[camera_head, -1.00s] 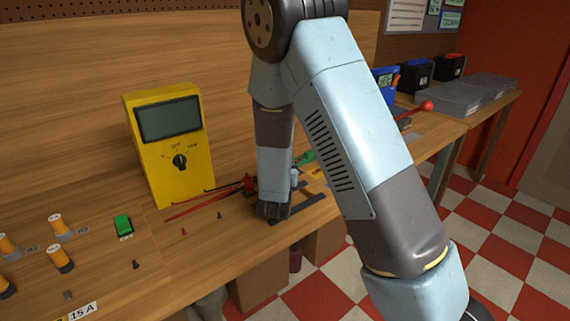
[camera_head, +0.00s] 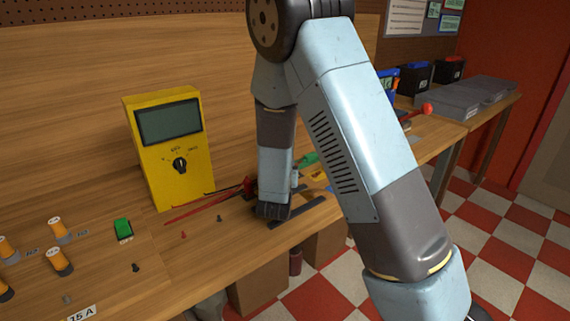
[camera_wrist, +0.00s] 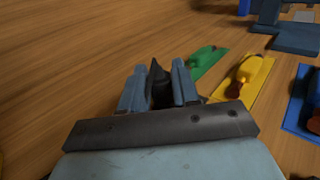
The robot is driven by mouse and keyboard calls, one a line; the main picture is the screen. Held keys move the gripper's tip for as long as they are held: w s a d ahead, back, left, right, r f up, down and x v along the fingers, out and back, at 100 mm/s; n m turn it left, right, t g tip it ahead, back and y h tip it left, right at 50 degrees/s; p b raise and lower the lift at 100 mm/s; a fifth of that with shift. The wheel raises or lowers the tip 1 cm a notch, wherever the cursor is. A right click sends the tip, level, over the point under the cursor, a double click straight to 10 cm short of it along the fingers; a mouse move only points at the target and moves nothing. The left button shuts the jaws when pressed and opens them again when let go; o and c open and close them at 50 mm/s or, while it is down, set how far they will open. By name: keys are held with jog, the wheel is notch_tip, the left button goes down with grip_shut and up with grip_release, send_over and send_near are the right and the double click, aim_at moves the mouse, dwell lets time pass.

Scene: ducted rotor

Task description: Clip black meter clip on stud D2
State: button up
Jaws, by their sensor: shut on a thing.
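My gripper (camera_wrist: 158,88) is shut on a dark, pointed thing, which looks like the black meter clip (camera_wrist: 159,76), in the wrist view. Its tip points away from me between the two blue-grey fingers. In the head view my gripper (camera_head: 272,211) is low over the bench, right of the yellow meter (camera_head: 168,145); the clip cannot be made out there. Red and black leads run from the meter's foot toward my gripper. Small studs stand on the bench, a red one (camera_head: 183,235) and dark ones (camera_head: 219,218), (camera_head: 135,267). I cannot read which is D2.
Bare wood lies left in the wrist view.

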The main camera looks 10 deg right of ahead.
jog(key=shift+f, duration=0.65)
jog(key=shift+r, duration=0.1)
dwell(0.4)
jog(key=shift+r, duration=0.55)
jog(key=shift+f, duration=0.55)
dwell(1.2)
jog(key=shift+r, duration=0.55)
jog(key=shift+r, duration=0.2)
jog(key=shift+f, duration=0.8)
dwell(1.8)
jog(key=shift+r, duration=0.15)
jog(key=shift+r, duration=0.45)
